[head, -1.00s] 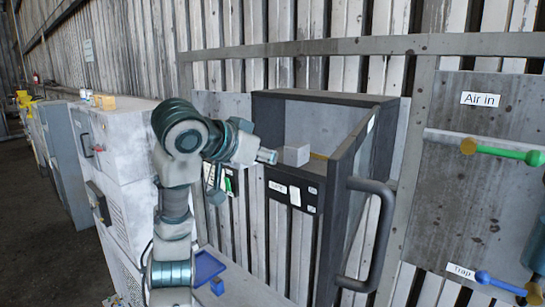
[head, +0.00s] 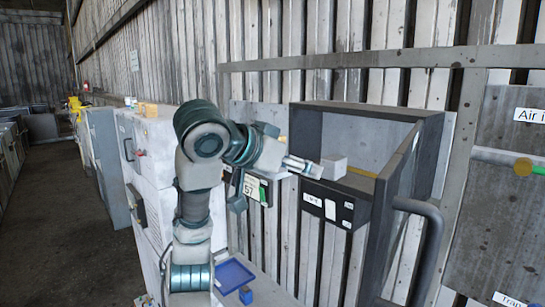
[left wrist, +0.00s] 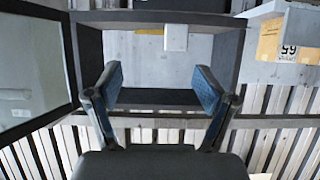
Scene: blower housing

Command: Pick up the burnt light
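A small pale grey-white block (head: 333,167) sits at the front of an open dark-framed cabinet (head: 370,115) on the wall. I cannot tell for sure that it is the burnt light; no lit lamp shows. It also appears in the left wrist view as a white box (left wrist: 175,38), beyond my fingers. My left gripper (head: 304,167) is just left of the block in the head view. In the left wrist view the left gripper (left wrist: 160,88) has its two blue-padded fingers wide apart with nothing between them. My right gripper is in neither view.
A blue tray (head: 234,274) and a small blue block (head: 246,295) are low beside my arm. Grey-white cabinets (head: 150,160) stand left; floor (head: 60,220) is clear further left.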

